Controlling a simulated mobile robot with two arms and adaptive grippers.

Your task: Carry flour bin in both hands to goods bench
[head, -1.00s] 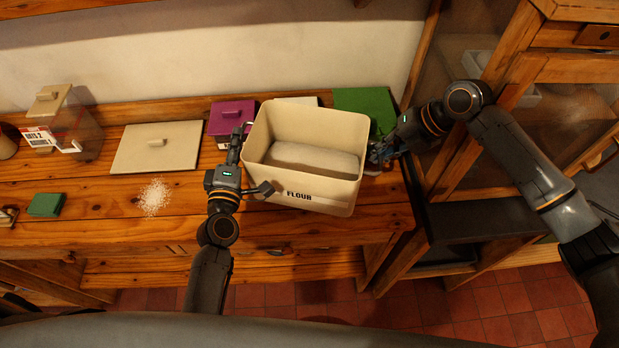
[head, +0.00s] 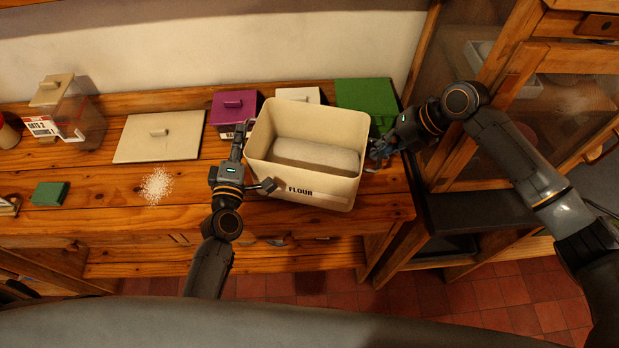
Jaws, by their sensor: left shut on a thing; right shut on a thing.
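The cream flour bin (head: 322,194), lettered FLOUR on its front, is open-topped with a pale mass of flour (head: 315,155) inside. It is at the right part of the wooden bench (head: 100,190); I cannot tell whether its base touches the top. My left gripper (head: 246,150) is shut on the bin's left side. My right gripper (head: 374,150) is shut on its right side, with the fingertips partly hidden. I cannot tell which surface is the goods bench.
A flat cream lid (head: 160,145) and spilled white powder (head: 156,186) lie left of the bin. Purple (head: 233,105), white (head: 297,95) and green (head: 368,97) boxes stand behind it. A clear oats container (head: 84,125) and green block (head: 50,193) are further left. A glazed cabinet (head: 480,120) stands right.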

